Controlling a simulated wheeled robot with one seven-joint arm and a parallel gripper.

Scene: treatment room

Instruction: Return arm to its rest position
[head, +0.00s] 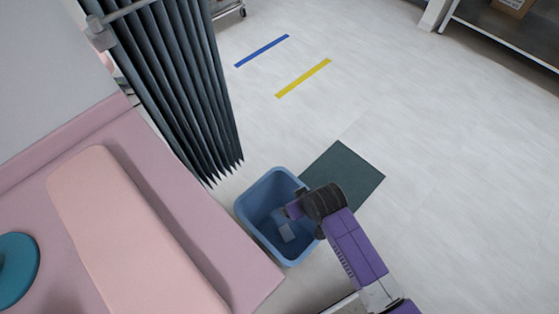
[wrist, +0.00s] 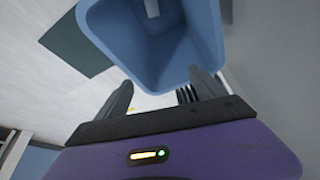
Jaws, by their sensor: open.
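My arm reaches from the lower right over a blue bin in the head view. My gripper (wrist: 163,92) is open and empty in the wrist view, with its two dark fingers spread apart. In the head view the gripper end (head: 296,210) is over the right side of the bin, and the dark wrist hides part of the rim. The blue bin (head: 249,196) stands on the floor and holds a small pale block-like thing (head: 287,232). The bin (wrist: 150,62) also shows beyond the fingers in the wrist view.
A pink padded couch (head: 165,175) is on the left, with a teal round thing (head: 15,268) on it. A dark curtain (head: 185,85) hangs behind the bin. A dark green mat (head: 350,170) lies right of the bin. The floor (head: 450,180) to the right is clear.

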